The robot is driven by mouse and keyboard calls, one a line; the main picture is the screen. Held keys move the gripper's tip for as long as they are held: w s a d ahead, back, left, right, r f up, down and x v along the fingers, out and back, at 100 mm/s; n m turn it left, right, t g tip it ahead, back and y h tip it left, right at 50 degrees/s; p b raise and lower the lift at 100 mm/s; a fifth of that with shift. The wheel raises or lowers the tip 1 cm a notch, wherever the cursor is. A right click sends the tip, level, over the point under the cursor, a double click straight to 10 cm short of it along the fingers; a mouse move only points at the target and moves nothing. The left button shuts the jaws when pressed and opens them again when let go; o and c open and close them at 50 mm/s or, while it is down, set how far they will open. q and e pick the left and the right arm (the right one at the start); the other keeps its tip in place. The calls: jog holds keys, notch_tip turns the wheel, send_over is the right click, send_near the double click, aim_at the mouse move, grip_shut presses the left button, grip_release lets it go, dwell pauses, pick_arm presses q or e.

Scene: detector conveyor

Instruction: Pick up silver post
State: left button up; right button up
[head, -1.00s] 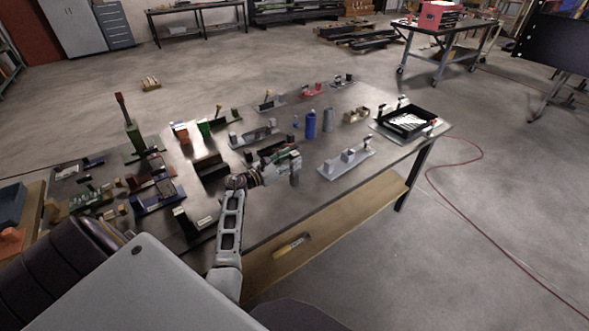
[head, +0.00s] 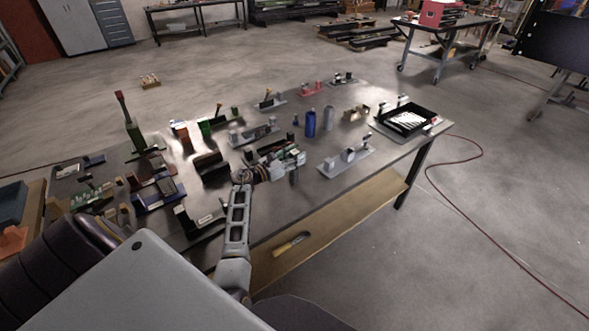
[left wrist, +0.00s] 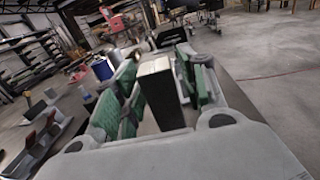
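My left gripper (head: 294,160) is over the near edge of the table, with a small upright grey post (head: 293,178) just below its fingertips. In the left wrist view a block-like post (left wrist: 153,70) with a pale top and dark side stands between the green-padded fingers (left wrist: 158,88). The pads are close to its sides; whether they press on it I cannot tell. Another grey cylinder (head: 328,118) stands farther back, beside a blue cylinder (head: 310,124). Which post the task means by silver is not certain from colour alone. My right gripper is not in view.
The dark metal table (head: 270,215) is crowded with fixtures on its left. A grey plate with pegs (head: 346,160) is right of the gripper. A black tray (head: 406,119) holds pale pieces at the right end. A yellow-handled tool (head: 291,244) lies on the lower shelf.

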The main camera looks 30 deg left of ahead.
pick_arm(q)
grip_shut()
jog(key=shift+r, duration=0.1)
jog(key=shift+r, duration=4.95)
